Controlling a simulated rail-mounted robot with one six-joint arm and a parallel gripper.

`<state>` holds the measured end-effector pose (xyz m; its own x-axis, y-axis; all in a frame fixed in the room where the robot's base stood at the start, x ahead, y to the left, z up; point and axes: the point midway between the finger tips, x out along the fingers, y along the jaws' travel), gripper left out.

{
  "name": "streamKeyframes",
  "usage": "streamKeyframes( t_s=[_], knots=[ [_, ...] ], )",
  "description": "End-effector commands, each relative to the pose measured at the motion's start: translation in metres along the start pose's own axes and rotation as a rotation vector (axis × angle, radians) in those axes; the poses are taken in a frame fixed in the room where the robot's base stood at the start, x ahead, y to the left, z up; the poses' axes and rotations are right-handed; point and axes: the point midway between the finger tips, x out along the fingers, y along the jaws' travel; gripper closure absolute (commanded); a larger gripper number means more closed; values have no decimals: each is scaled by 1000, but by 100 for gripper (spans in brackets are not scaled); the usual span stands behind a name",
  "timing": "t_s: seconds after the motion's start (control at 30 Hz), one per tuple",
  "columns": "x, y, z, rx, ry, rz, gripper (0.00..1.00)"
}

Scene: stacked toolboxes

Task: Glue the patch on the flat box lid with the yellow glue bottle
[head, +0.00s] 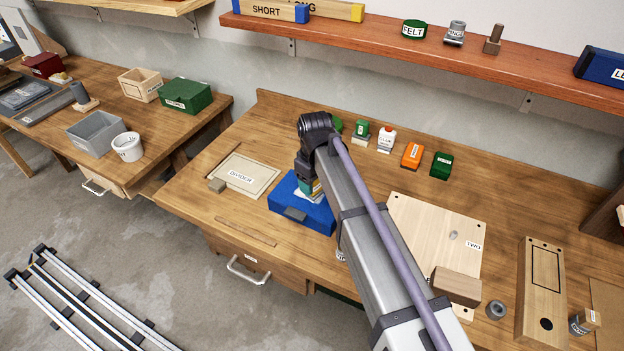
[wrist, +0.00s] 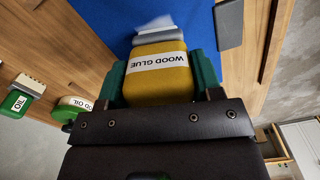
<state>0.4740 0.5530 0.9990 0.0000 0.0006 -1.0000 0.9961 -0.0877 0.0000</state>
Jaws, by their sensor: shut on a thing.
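My gripper (head: 311,184) is shut on the yellow glue bottle (wrist: 160,78), labelled WOOD GLUE, with a green finger on each side of it. The blue flat box (head: 285,198) lies on the bench under my gripper. Its blue lid (wrist: 181,15) fills the top of the wrist view, just beyond the bottle's end. A blurred whitish shape (wrist: 155,24) shows between bottle and lid; I cannot tell whether it is the nozzle or the patch. My gripper and arm hide part of the lid in the head view.
A DIVIDER board (head: 245,174) with a small block lies left of the box. Behind stand a white GLUE bottle (head: 386,138), an orange box (head: 412,155) and a green box (head: 441,165). A light wooden board (head: 415,215) lies to the right. Bare bench shows at the front left.

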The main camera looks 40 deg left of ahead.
Motion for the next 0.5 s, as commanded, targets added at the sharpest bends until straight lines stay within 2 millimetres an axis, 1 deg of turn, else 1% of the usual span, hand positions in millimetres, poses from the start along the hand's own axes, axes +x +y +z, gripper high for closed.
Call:
streamKeyframes(
  t_s=[0.07, 0.2, 0.27, 0.5],
  knots=[
    [2, 1, 7, 1, -2, 0, 65],
    [-3, 1, 6, 1, -2, 0, 65],
    [-9, 1, 6, 1, -2, 0, 65],
    [-43, 1, 6, 1, -2, 0, 65]
  ],
)
